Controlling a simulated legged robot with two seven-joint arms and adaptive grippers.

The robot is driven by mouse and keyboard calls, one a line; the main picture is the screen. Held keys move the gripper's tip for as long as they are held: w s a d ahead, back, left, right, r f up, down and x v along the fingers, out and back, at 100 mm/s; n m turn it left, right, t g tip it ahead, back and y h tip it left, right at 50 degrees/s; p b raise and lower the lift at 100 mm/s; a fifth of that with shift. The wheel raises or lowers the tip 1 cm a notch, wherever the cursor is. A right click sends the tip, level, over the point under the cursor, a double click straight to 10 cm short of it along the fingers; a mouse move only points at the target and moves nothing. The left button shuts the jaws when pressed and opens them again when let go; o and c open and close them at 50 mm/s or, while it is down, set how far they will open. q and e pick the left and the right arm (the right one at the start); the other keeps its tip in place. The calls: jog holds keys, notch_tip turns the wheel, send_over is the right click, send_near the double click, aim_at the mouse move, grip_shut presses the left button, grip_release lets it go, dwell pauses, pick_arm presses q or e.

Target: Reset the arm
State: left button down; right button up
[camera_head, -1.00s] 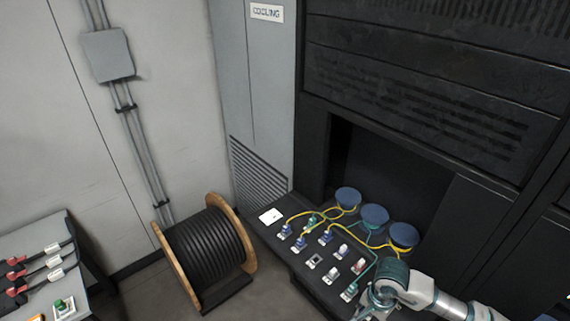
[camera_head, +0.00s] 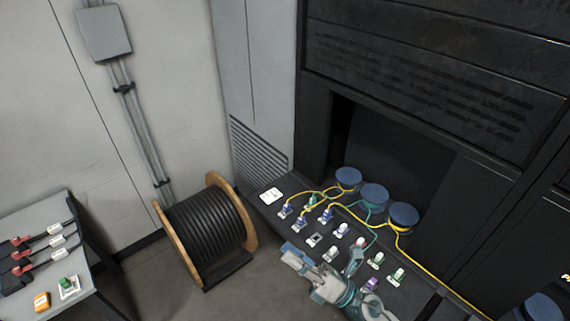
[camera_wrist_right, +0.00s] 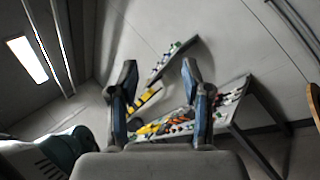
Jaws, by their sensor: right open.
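My right gripper (camera_head: 292,260) is at the front edge of the dark shelf (camera_head: 262,207) in the head view, pointing left, away from the connectors. In the right wrist view its two fingers (camera_wrist_right: 158,95) stand wide apart with nothing between them. My right arm (camera_head: 345,295) comes in from the bottom and hides part of the shelf's front. My left gripper is not in view.
The shelf holds several small connectors, yellow and green cables and blue round spools (camera_head: 374,197). A wooden cable reel (camera_head: 207,232) stands on the floor. A grey table (camera_head: 35,210) with red-ended parts is at the left. Floor between them is clear.

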jog(key=w+d+f+m+t+h, duration=0.4)
jog(key=d+f+m+h, duration=0.4)
jog(key=m, duration=0.5)
jog(key=w+d+f+m+t+h, duration=0.35)
jog(key=d+f+m+h, duration=0.2)
jog(key=m+h, duration=0.65)
jog(key=s+d+f+m+g+h, duration=0.1)
jog(key=s+d+f+m+g, duration=0.15)
jog(key=f, duration=0.25)
jog(key=s+d+f+m+g+h, duration=0.1)
jog(key=s+d+f+m+g, duration=0.1)
jog(key=f+m, duration=0.3)
jog(key=s+d+f+m+g, duration=0.1)
jog(key=s+f+m+g, duration=0.4)
jog(key=s+f+g, duration=0.85)
jog(key=s+f+t, duration=0.1)
jog(key=s+f, duration=0.2)
jog(key=f, duration=1)
jog(key=s+f+t, duration=0.1)
jog(key=s+f, duration=0.1)
jog(key=f, duration=1.1)
jog(key=s+d+f, duration=0.1)
jog(key=s+f, duration=0.8)
jog(key=s+d+f+g, duration=0.1)
jog(key=s+d+f, duration=0.1)
jog(key=s+f, duration=0.7)
jog(key=shift+s+d+n, duration=0.3)
jog(key=shift+s+n, duration=0.05)
